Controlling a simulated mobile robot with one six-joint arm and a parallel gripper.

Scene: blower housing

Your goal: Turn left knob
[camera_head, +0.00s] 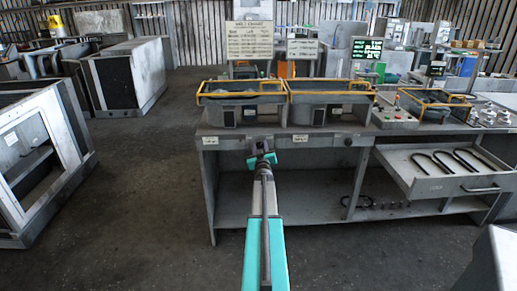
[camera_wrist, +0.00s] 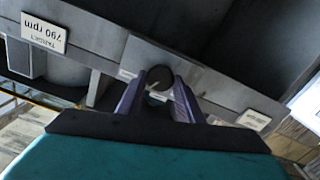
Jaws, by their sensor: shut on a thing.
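The left knob (camera_wrist: 160,75) is a dark round knob on a grey plate on the bench's front edge. In the wrist view it sits between the two purple fingers of my gripper (camera_wrist: 158,92), which are shut on it. Which way the knob points cannot be told.
The grey bench (camera_head: 230,133) carries two yellow-framed bins (camera_head: 240,97) above the knob. A "TARGET 790 rpm" label (camera_wrist: 44,33) shows upside down in the wrist view. An open drawer (camera_head: 425,183) with black hooks juts out at right.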

